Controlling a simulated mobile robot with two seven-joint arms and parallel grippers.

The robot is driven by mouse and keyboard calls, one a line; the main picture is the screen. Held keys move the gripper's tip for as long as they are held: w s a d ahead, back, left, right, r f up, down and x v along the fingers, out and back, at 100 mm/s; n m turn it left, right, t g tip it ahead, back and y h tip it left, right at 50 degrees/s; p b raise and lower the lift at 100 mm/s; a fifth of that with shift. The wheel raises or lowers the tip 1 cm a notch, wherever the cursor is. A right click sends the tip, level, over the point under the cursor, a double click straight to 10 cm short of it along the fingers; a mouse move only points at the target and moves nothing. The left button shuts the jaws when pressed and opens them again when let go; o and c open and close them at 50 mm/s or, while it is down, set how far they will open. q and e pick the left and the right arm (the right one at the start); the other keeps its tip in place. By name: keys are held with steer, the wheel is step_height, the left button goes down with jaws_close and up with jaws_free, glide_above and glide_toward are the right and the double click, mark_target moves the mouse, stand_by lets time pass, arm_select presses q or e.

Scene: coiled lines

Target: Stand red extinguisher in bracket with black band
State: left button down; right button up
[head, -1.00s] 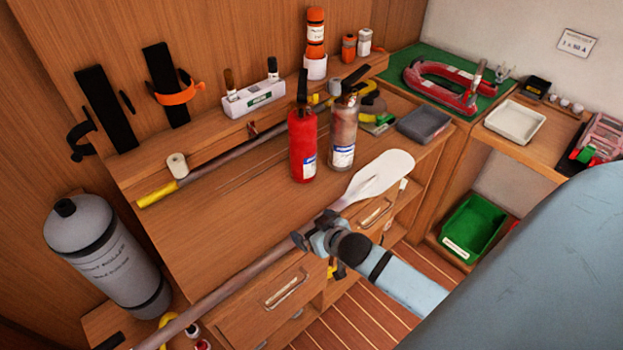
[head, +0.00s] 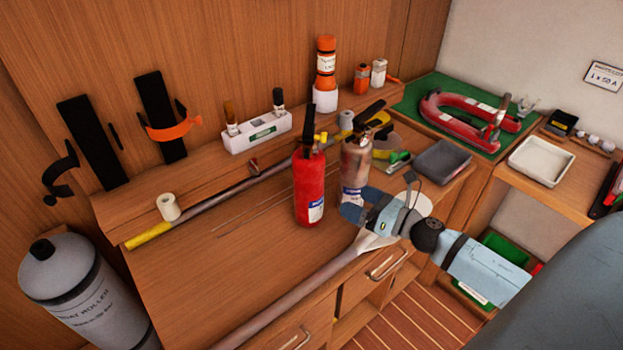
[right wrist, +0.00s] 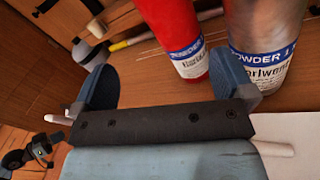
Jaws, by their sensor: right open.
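The red extinguisher (head: 309,188) stands upright on the wooden worktop, its black handle on top. It also shows in the right wrist view (right wrist: 172,32), beyond the space between my fingers. The bracket with the black band (head: 60,172) is on the back wall at far left; its band stands open and empty beside a black backplate (head: 93,142). My right gripper (head: 378,212) is open and empty, close to the silver extinguisher (head: 355,163) and partly covering its base. In the wrist view (right wrist: 170,88) its right finger overlaps the silver extinguisher; contact cannot be told.
A bracket with an orange band (head: 172,130) is right of the black one. A long paddle (head: 322,268) lies along the worktop's front. A yellow-ended pole (head: 215,202) and white roll (head: 168,206) lie behind. A grey cylinder (head: 78,290) stands lower left. The worktop's left-middle is clear.

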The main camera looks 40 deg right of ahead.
mark_target(322, 173)
steer(key=w+n, duration=0.1)
steer(key=w, duration=0.1)
steer(key=w+a+r+n+p, duration=0.1)
steer(key=w+n, duration=0.1)
steer(key=w, duration=0.1)
steer(key=w+r+n+y+p, duration=0.1)
steer(key=w, duration=0.2)
steer(key=shift+w+a+r, duration=0.1)
steer(key=shift+w+a, duration=0.05)
steer(key=p+x, duration=0.2)
steer(key=x, duration=0.3)
steer(key=shift+w, duration=0.15)
steer(key=shift+w+a, duration=0.25)
steer(key=shift+w, duration=0.2)
